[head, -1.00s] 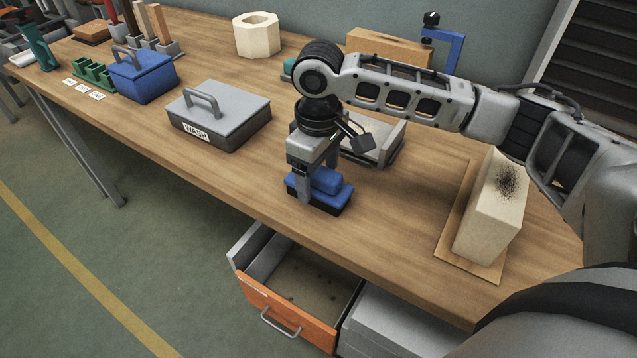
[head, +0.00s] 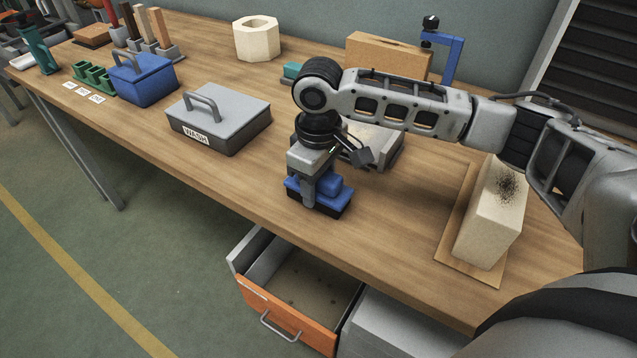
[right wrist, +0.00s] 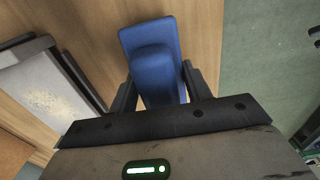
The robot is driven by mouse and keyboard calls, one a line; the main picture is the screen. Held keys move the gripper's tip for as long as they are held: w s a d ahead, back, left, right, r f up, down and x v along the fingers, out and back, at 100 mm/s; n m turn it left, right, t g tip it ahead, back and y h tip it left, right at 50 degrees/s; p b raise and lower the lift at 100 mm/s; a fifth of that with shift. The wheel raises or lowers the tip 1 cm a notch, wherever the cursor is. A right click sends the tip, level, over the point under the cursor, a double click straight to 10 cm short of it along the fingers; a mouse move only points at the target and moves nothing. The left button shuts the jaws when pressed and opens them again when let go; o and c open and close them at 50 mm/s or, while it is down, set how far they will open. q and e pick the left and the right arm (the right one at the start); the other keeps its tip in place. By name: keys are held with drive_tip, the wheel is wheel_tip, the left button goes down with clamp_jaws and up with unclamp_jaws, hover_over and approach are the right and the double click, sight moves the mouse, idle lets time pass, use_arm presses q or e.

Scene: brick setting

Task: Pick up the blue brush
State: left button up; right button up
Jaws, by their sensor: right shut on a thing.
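The blue brush (head: 333,187) has a blue block body with a raised blue grip and a dark underside. It is at the front edge area of the wooden bench in the head view, low at the bench top; I cannot tell whether it touches the wood. My right gripper (head: 309,190) points down over it and is shut on its raised grip. In the right wrist view the brush (right wrist: 150,45) lies between the two dark fingers (right wrist: 158,88). The brush's bristles are mostly hidden. My left gripper is not in view.
A grey lidded WASH box (head: 232,112) stands left of the brush, and a grey tray (head: 385,150) is behind it. An open orange-fronted drawer (head: 287,317) juts out below the bench edge. A pale block (head: 490,222) with a dark smudge stands at right.

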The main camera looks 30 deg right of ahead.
drive_tip(key=shift+r, duration=0.4)
drive_tip(key=shift+a+r, duration=0.2)
drive_tip(key=shift+r, duration=1.05)
drive_tip(key=s+a+r, duration=0.5)
drive_tip(key=a+r, duration=0.4)
drive_tip(key=a, duration=0.3)
drive_tip(key=shift+s+a+r+p, duration=0.2)
drive_tip(key=shift+s+r+p, duration=0.05)
drive_tip(key=shift+s+p, duration=0.15)
